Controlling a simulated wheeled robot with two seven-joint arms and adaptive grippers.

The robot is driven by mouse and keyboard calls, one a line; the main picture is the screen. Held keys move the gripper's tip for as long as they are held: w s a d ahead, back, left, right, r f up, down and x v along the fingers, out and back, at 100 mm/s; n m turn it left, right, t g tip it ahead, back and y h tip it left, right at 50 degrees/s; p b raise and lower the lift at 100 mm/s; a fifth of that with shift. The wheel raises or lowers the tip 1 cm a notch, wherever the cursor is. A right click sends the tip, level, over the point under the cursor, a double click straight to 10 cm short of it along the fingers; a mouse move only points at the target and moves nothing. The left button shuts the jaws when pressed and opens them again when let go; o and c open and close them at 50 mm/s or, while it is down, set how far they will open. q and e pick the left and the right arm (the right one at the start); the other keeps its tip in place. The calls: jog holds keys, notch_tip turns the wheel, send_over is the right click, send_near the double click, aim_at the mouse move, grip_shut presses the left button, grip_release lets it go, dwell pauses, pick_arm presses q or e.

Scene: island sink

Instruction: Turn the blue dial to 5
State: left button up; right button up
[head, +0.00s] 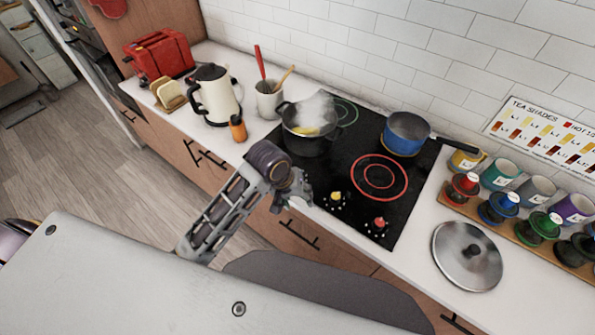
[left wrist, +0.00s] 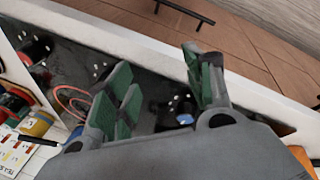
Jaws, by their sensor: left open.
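My left gripper (head: 297,190) is at the front left corner of the black cooktop (head: 400,188), and its fingers are apart. In the left wrist view, the open fingers (left wrist: 165,92) stand on either side of a dark dial with a blue cap, the blue dial (left wrist: 184,119), with white marks near it. I cannot tell whether they touch it. In the head view the gripper hides this dial, so its setting cannot be read. A yellow dial (head: 337,196) and a red dial (head: 380,222) sit to its right along the cooktop front. My right gripper is not in view.
A steaming pot (head: 307,143) stands on the cooktop behind the gripper. A blue saucepan (head: 404,138) is at the back right, near a red-ringed burner (head: 379,177). A metal lid (head: 467,262) lies on the right counter. A kettle (head: 216,97) and orange bottle (head: 238,129) stand left.

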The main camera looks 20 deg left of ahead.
pick_arm(q)
jog(key=w+r+n, duration=0.1)
jog(key=w+d+r+n, duration=0.1)
jog(key=w, duration=0.1)
jog(key=shift+d+g, duration=0.1)
jog(key=shift+g, duration=0.3)
jog(key=shift+w+r+n, duration=0.7)
jog(key=shift+w+n, duration=0.1)
jog(key=shift+w, duration=0.1)
jog(key=w+a+r+n+g+y, duration=0.1)
jog(key=w+a+r+n+y, duration=0.1)
jog(key=w+a+r+n, duration=0.2)
jog(key=shift+w+a+r+n+g+y, duration=0.35)
jog(key=shift+w+r+n, duration=0.85)
jog(key=shift+r+n, duration=0.55)
jog(key=shift+d, duration=0.1)
jog(key=shift+f+p, duration=0.8)
jog(key=shift+f, duration=6.05)
jog(key=shift+c, duration=0.2)
jog(key=c, duration=1)
